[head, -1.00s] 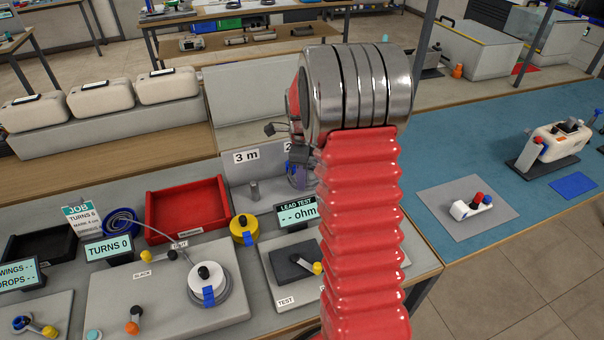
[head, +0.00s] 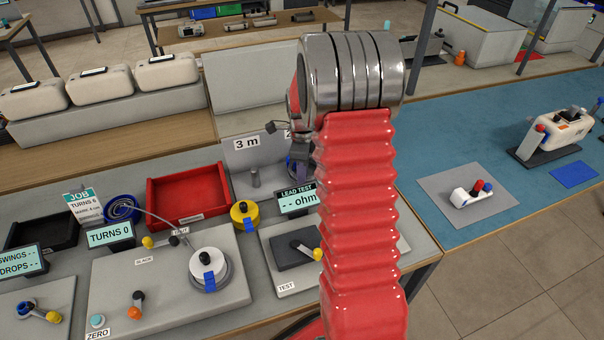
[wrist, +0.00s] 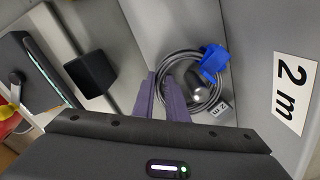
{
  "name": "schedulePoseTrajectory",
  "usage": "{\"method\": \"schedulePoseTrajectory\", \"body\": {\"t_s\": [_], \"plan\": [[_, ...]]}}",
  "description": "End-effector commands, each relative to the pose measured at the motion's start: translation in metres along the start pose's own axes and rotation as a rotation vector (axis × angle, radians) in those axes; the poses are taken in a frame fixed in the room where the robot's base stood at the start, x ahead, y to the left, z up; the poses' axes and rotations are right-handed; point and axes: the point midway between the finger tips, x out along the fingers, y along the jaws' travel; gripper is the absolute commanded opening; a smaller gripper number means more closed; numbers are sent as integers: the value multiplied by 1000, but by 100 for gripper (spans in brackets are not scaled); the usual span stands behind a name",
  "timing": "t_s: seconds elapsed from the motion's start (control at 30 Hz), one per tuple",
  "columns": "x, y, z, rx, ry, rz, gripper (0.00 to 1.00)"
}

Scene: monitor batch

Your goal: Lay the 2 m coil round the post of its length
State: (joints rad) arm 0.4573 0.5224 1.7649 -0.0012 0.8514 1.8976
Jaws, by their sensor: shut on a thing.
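In the wrist view the grey cable coil (wrist: 169,74) with a blue tie (wrist: 213,60) and a small 2 m tag (wrist: 221,111) is held at its near left side. My gripper (wrist: 166,80) has its purple fingers shut on it. A metal post (wrist: 196,83) shows inside the coil's ring, so the coil appears around it; whether it rests on the floor of the bay I cannot tell. The large 2 m label (wrist: 290,92) is on the wall to the right. In the head view my red arm hides most of this bay.
The 3 m bay has a bare post (head: 255,177) left of my arm. In front stand a lead test display (head: 297,199), a yellow reel (head: 244,214) and a red tray (head: 187,197). In the wrist view a black block (wrist: 91,73) stands left of my fingers.

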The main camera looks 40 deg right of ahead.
Motion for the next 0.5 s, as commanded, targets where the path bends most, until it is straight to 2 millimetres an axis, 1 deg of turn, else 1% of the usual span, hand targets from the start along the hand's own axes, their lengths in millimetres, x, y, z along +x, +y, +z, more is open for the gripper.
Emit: {"method": "schedulePoseTrajectory", "body": {"t_s": [0.43,0.47,0.5], "plan": [[5,-1,-1,1,0,0,0],[5,-1,-1,1,0,0,14],[5,-1,-1,1,0,0,17]]}}
